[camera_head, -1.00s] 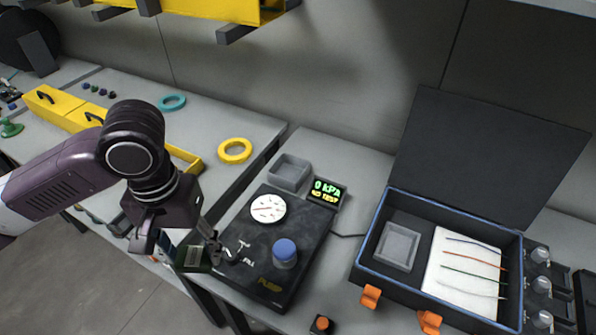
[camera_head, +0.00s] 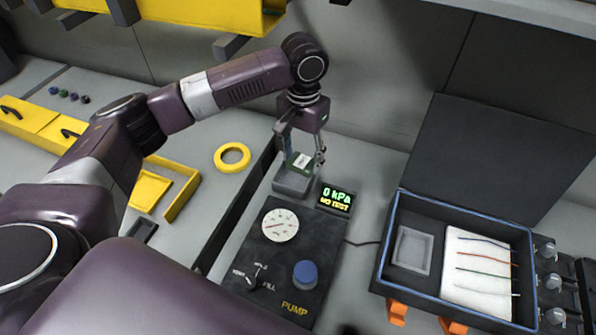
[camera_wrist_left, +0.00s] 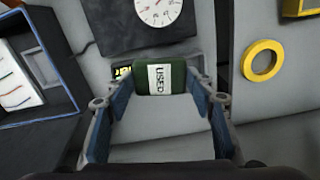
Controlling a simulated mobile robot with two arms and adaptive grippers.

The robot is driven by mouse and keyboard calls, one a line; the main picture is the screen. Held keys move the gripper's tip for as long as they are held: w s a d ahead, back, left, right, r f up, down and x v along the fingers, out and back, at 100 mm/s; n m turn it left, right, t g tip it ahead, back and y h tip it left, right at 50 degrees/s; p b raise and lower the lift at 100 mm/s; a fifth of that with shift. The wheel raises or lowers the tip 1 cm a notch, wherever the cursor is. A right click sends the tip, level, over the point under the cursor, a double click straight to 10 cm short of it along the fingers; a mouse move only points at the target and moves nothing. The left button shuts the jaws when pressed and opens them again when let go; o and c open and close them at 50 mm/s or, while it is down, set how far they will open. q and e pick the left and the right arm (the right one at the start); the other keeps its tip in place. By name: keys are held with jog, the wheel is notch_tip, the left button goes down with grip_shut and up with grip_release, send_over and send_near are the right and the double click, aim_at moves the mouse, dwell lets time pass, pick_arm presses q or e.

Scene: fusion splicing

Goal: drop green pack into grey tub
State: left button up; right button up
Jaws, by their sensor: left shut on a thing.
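The green pack (camera_head: 300,163) has a white label, which reads USED in the left wrist view (camera_wrist_left: 178,80). My left gripper (camera_head: 302,158) points down and is shut on the pack, with a finger on either side of it. The grey tub (camera_head: 291,186) stands on the bench behind the pump unit. The pack is over the tub in the head view; its exact height above the rim is hard to tell. The gripper and pack hide part of the tub. My right gripper is not in view.
The black pump unit (camera_head: 262,262) with a dial, blue knob and small display (camera_head: 336,198) is in front of the tub. An open case (camera_head: 380,262) stands to the right. A yellow ring (camera_head: 221,166) lies to the left.

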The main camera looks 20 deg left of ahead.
pick_arm(q)
jog(key=w+a+f+m+p, duration=0.1)
jog(key=w+a+f+p, duration=0.2)
jog(key=w+a, duration=0.35)
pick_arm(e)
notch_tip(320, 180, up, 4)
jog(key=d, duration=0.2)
pick_arm(q)
notch_tip(320, 180, down, 6)
jog(key=b, duration=0.6)
jog(key=shift+a+f+b, duration=0.25)
jog(key=shift+a+b, duration=0.1)
jog(key=shift+a, duration=0.1)
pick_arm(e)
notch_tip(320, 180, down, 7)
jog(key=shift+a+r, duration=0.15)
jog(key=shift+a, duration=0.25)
pick_arm(q)
jog(key=shift+s, duration=0.1)
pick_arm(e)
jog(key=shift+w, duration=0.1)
pick_arm(q)
jog(key=o, duration=1.1)
jog(key=shift+r, duration=0.1)
